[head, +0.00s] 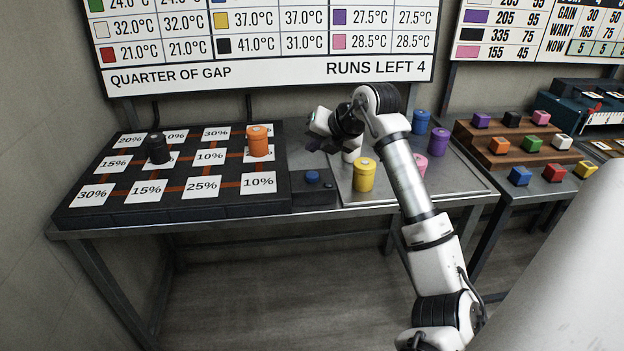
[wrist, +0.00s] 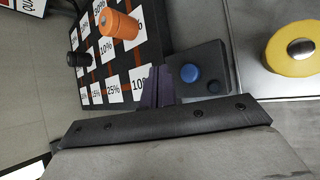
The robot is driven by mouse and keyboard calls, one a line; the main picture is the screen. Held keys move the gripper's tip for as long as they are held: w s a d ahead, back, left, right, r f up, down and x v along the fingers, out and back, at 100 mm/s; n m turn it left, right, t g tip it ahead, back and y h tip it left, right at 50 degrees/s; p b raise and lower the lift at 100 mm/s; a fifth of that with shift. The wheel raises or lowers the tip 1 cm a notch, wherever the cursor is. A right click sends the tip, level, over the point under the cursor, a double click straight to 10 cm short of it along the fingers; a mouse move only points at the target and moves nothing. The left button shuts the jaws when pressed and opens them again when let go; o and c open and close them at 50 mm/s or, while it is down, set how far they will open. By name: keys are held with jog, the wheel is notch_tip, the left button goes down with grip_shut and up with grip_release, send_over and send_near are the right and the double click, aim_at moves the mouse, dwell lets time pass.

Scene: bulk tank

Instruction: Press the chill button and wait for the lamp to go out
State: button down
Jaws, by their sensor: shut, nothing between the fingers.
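The blue round button (head: 312,177) sits on a small dark box between the percent board and the grey tray. It also shows in the wrist view (wrist: 190,72), uncovered. A small dark round piece (wrist: 213,87) beside it on the same box looks like the lamp; it shows no glow. My gripper (head: 317,146) is above and behind the button in the head view, apart from it. In the wrist view its dark fingers (wrist: 158,84) are together and empty, just left of the button box.
The percent board (head: 185,210) holds a black canister (head: 158,148) and an orange canister (head: 258,141). Yellow (head: 364,175), pink, purple and blue canisters stand on the tray right of the box. A wooden stepped rack (head: 490,145) with coloured cubes is further right. A wall board reads "RUNS LEFT 4".

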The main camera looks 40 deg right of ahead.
aim_at(315, 176)
jog(key=shift+f+b, duration=1.2)
jog(key=shift+f, duration=1.1)
jog(key=shift+f+b, duration=0.35)
jog(key=shift+f, duration=0.05)
jog(key=shift+f+b, duration=0.4)
jog(key=shift+f, duration=0.1)
dwell(0.7)
jog(key=shift+r, duration=0.1)
jog(key=shift+r+p, duration=0.5)
jog(key=shift+r, duration=0.3)
jog(key=shift+r+p, duration=1.55)
jog(key=shift+r, duration=1.05)
